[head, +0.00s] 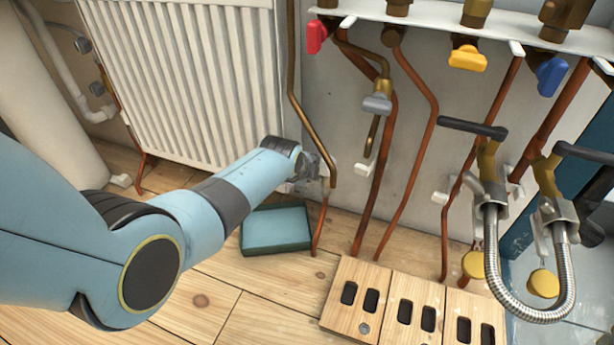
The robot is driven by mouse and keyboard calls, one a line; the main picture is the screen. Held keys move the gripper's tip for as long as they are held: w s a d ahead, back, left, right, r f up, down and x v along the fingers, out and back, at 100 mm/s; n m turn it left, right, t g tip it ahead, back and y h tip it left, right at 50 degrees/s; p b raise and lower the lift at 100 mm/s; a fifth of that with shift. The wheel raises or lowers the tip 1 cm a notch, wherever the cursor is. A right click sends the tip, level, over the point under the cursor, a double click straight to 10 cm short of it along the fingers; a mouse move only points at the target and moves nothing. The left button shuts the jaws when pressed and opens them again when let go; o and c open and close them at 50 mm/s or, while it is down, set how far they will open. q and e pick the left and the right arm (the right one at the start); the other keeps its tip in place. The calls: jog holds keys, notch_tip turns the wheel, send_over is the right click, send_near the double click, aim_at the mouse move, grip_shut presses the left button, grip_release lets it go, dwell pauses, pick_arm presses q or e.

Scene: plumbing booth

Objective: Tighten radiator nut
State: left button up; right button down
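The white ribbed radiator (190,70) stands against the wall at the upper left of the head view. My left gripper (312,178) is at the radiator's lower right corner, beside the lower end of a copper pipe (293,70). The wrist hides most of the gripper, and its fingers blend with the grey fitting there. I cannot make out the nut itself, nor whether the fingers are open, shut or touching it. I cannot identify my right gripper in this view.
A teal box (276,230) lies on the floor below my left wrist. Wooden blocks with dark slots (350,298) lie at the front. Several copper pipes run down the wall. A braided hose (530,312) with black-handled valves (472,128) hangs at the right. A dark shape at the right edge is unclear.

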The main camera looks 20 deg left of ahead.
pick_arm(q)
jog(key=shift+c, duration=0.4)
jog(key=c, duration=1.1)
jog(key=shift+o, duration=0.2)
